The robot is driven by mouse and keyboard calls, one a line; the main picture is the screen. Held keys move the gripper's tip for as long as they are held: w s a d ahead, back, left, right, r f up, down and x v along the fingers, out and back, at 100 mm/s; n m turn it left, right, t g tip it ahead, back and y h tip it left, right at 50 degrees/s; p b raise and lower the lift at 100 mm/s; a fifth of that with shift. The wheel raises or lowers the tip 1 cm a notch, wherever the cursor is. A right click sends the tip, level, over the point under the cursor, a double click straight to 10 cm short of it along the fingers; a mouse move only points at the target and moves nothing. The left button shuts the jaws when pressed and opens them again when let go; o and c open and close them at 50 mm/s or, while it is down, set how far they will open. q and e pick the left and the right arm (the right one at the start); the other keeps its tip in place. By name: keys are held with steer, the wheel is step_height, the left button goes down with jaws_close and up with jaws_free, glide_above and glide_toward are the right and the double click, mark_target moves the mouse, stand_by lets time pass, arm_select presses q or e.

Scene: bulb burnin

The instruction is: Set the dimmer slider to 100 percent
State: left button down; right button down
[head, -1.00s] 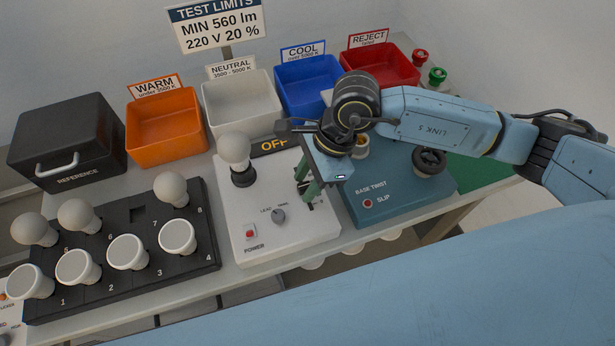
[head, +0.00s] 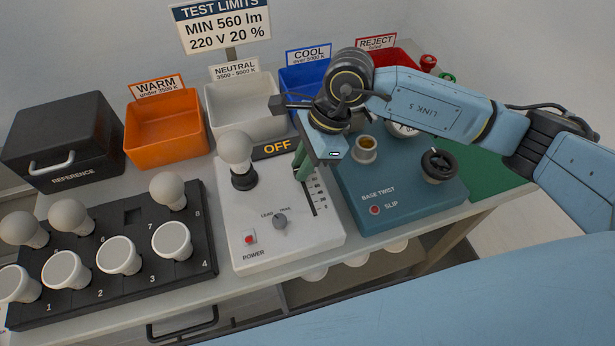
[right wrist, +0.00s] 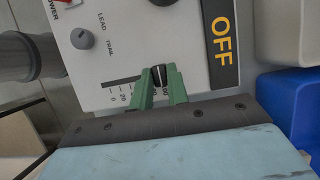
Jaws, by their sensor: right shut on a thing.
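The dimmer slider is on the white test panel (head: 262,225). Its black knob (right wrist: 158,77) shows in the right wrist view between the green fingers of my right gripper (right wrist: 160,85), which is shut on it. The knob is at the high end of the scale, beside the label that reads 100 and is partly hidden by a finger. In the head view the fingers of my right gripper (head: 300,165) are at the far end of the slider slot (head: 310,200), and the knob is hidden there. The OFF display (head: 277,148) is lit orange. My left gripper is out of view.
A bulb (head: 236,148) stands in the panel's socket, left of my gripper. The panel also has a LEAD/TRAIL knob (head: 280,221) and a red POWER switch (head: 250,237). The teal base twist unit (head: 400,205) is to the right. Bins stand behind.

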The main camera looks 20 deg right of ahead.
steer(key=shift+w+r, duration=0.1)
steer(key=shift+w, duration=0.05)
steer(key=c, duration=1.7)
jaws_free()
steer(key=shift+w, duration=0.1)
steer(key=o, duration=0.3)
steer(key=shift+o, duration=0.2)
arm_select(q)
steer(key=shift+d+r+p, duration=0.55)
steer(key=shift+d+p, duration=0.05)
arm_select(e)
steer(key=v, duration=1.3)
steer(key=shift+d, duration=0.15)
